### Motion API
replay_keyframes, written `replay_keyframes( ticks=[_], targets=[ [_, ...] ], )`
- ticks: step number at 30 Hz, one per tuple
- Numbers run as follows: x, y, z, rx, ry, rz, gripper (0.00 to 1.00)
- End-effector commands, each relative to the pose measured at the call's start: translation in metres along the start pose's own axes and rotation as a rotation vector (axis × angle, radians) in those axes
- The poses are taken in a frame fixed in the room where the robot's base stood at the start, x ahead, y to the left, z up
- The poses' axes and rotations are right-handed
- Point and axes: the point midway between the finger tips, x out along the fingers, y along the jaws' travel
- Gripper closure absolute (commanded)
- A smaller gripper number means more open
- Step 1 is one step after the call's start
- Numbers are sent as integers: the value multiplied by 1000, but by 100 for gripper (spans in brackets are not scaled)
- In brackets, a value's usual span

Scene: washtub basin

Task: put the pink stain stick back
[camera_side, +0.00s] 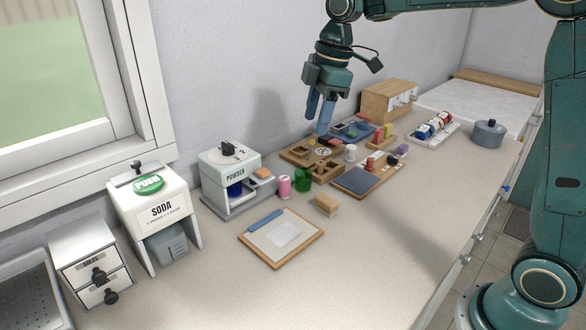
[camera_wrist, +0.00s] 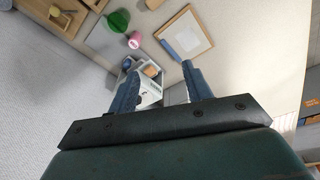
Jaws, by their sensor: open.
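A pink cylinder (camera_side: 284,186) stands upright on the counter between the powder dispenser and a green cup (camera_side: 303,180). It also shows in the wrist view (camera_wrist: 134,40). I cannot tell whether it is the pink stain stick. Small coloured sticks (camera_side: 381,133) stand at the right of the wooden organiser; their separate shapes are too small to tell. A reddish block (camera_side: 371,163) sits on the board in front. My gripper (camera_side: 318,124) is open and empty, raised above the back of the counter. Its fingers (camera_wrist: 160,70) are apart in the wrist view.
The powder dispenser (camera_side: 228,160) and soda dispenser (camera_side: 157,208) stand along the wall at left. A framed board (camera_side: 262,254) and a tan sponge (camera_side: 326,204) lie in front. A wooden box (camera_side: 376,101) stands behind the organiser (camera_side: 291,153).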

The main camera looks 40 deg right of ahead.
Motion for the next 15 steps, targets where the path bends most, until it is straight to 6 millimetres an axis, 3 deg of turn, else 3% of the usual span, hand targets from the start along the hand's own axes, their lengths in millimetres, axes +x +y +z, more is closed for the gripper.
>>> replay_keyframes(
  ticks=[6,15],
  targets=[
    [-29,-47,16,196,25,65,50],
    [-48,-110,46,465,72,145,50]
  ],
)
